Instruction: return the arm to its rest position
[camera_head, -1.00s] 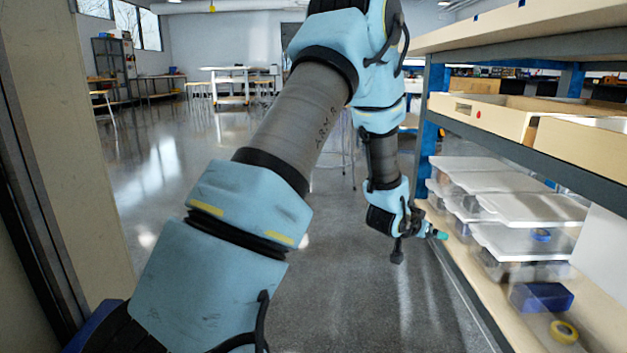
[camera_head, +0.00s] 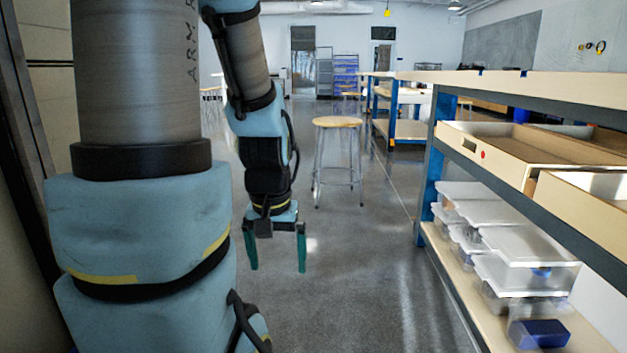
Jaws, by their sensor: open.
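My blue and grey arm (camera_head: 145,225) fills the left side of the head view, upright in front of the camera. Its forearm hangs down to the right of the upper arm. My gripper (camera_head: 277,252) points down over the open floor, with its two green fingers apart and nothing between them. It is well left of the shelf unit and touches nothing that I can see. The upper part of the arm is cut off by the top of the picture.
A shelf unit (camera_head: 440,103) on the right holds wooden trays (camera_head: 520,150) and clear lidded boxes (camera_head: 528,243). A round stool (camera_head: 338,123) stands on the floor behind my gripper. A wall edge (camera_head: 45,150) is close on the left. The floor between is clear.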

